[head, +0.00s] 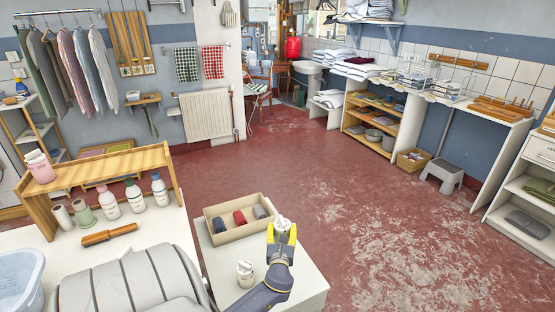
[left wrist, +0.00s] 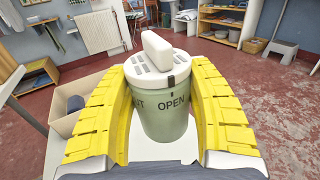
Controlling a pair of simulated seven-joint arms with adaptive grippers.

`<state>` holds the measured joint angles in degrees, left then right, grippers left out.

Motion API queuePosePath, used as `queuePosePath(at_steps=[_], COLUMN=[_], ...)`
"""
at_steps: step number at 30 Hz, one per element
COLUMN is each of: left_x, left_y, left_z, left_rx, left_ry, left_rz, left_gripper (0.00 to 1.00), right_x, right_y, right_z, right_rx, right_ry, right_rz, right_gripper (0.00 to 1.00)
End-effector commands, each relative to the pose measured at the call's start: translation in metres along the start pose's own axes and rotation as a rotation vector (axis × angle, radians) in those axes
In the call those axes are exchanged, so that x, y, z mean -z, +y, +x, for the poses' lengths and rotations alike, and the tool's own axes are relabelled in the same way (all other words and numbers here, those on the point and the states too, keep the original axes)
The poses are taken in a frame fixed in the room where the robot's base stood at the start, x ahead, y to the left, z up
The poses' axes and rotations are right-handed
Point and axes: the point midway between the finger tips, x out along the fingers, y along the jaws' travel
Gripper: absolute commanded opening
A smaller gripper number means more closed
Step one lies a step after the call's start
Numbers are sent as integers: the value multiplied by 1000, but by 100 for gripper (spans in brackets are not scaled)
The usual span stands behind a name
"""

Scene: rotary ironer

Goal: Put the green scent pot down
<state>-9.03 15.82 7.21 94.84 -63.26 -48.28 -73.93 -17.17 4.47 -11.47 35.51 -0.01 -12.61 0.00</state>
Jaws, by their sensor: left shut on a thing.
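The green scent pot (left wrist: 165,118) is upright between the yellow fingers of my left gripper (left wrist: 163,75), which is shut on it. It has a white slotted lid with a raised grip, a dark mark, and the word OPEN on its side. In the head view my left gripper (head: 282,237) is at the right side of the small white table (head: 295,280). There only the pot's white top (head: 283,223) shows; the fingers hide its body. White tabletop shows below the pot in the wrist view, but I cannot tell whether they touch. My right gripper is not in view.
A cardboard box (head: 211,237) with rolled cloths stands left of the gripper. A small white-lidded pot (head: 245,273) is on the table's front part. The grey ironer roller (head: 125,285) and a wooden shelf (head: 110,162) are to the left. Bare tabletop lies around the small pot.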

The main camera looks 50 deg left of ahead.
Motion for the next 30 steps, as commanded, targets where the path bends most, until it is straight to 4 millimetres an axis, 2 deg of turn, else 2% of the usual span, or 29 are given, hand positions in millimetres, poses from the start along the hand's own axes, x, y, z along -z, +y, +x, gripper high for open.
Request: queuePosePath(at_steps=[1, 6, 15, 21, 30], left_x=[13, 51, 106, 125, 138], left_y=[0, 0, -1, -1, -1], left_z=[1, 0, 1, 1, 0], left_rx=[-1, 0, 0, -1, 1], left_ry=[3, 2, 0, 0, 1], left_rz=[5, 5, 4, 2, 2], left_gripper=[24, 24, 24, 24, 24], right_x=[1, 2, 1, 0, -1], right_y=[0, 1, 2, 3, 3], right_z=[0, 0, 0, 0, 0], right_rx=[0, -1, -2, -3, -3], right_ry=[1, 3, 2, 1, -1], right_rz=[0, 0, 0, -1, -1], right_gripper=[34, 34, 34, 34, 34])
